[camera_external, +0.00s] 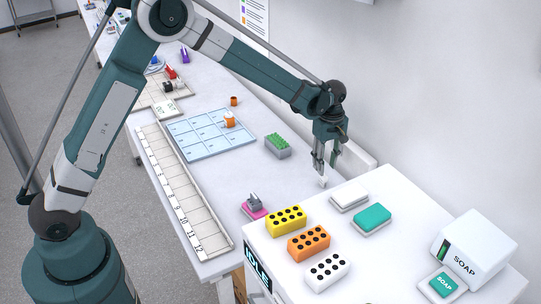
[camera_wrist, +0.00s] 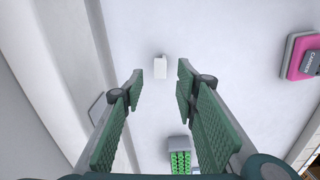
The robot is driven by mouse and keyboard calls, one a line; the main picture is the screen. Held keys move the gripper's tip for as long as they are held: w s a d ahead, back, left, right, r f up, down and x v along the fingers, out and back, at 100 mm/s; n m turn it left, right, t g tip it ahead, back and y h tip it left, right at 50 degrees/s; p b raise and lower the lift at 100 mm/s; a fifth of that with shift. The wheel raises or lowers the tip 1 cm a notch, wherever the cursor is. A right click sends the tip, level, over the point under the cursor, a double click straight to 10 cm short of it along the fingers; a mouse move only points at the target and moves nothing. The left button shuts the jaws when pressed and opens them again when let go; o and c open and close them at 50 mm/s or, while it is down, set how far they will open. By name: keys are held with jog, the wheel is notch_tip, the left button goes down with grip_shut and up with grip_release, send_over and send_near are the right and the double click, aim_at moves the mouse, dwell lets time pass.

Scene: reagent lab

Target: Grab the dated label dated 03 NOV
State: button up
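My gripper (camera_external: 325,160) points down over the right part of the long white bench, near the wall. In the wrist view my gripper (camera_wrist: 161,82) is open, its green-padded fingers apart with nothing held between them. A small white block (camera_wrist: 160,67) lies on the bench, seen between and just beyond the fingertips. It also shows as a small white piece (camera_external: 323,182) just below the gripper in the external view. No date can be read on it, so I cannot tell if it is the 03 NOV label.
A green-topped grey block (camera_external: 278,146) and a pink-based item (camera_external: 255,206) stand on the bench nearby. A raised white machine top (camera_external: 345,245) at front right holds several dotted blocks. A blue grid mat (camera_external: 245,140) and a numbered tray (camera_external: 155,140) lie left. The wall is close behind.

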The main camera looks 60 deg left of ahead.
aim_at(324, 179)
jog(key=shift+f, duration=0.1)
jog(key=shift+f, duration=1.2)
jog(key=shift+a+f+p, duration=0.1)
jog(key=shift+f+p, duration=0.35)
jog(key=shift+f, duration=2.15)
jog(key=c, duration=0.7)
